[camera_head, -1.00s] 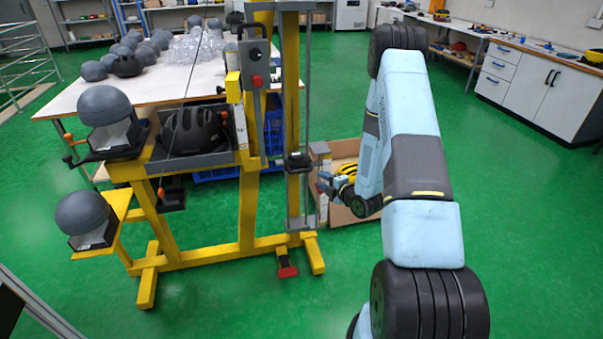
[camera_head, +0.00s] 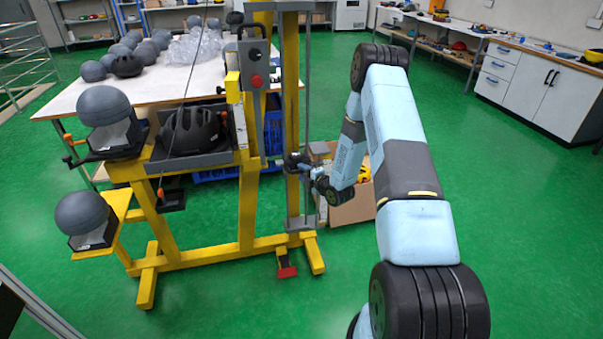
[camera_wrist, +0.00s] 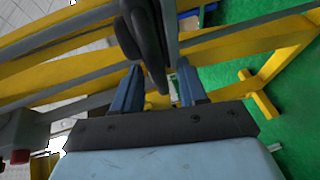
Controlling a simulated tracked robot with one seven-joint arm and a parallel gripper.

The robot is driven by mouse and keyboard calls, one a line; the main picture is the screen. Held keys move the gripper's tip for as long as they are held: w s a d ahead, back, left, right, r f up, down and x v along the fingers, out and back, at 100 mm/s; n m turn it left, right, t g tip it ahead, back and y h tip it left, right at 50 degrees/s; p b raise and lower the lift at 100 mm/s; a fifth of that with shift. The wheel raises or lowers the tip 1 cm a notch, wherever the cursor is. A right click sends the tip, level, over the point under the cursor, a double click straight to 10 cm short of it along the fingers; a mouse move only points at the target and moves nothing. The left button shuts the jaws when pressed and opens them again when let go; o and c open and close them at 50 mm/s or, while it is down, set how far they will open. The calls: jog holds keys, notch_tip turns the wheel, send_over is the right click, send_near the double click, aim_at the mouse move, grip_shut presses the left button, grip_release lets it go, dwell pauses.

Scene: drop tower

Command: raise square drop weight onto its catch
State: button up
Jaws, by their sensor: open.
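A dark block (camera_head: 292,160), which looks like the drop weight, sits low on the vertical guide of the yellow drop tower (camera_head: 292,110). Its square shape is too small to make out. My gripper (camera_head: 305,168) is at the block's right side. In the wrist view, my gripper (camera_wrist: 158,88) is open, with its two blue fingers apart. A dark rounded part (camera_wrist: 145,40) lies beyond and between the fingertips; I cannot tell if they touch it. The catch is not clearly visible.
A grey control box with a red button (camera_head: 256,80) is on the tower. A black helmet (camera_head: 190,131) lies in a tray left of the guide. An open cardboard box (camera_head: 352,208) stands on the floor behind my forearm. The green floor on the right is clear.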

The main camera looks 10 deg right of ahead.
jog(key=shift+x, duration=0.85)
jog(key=shift+d, duration=0.1)
grip_shut()
jog(key=shift+f, duration=0.1)
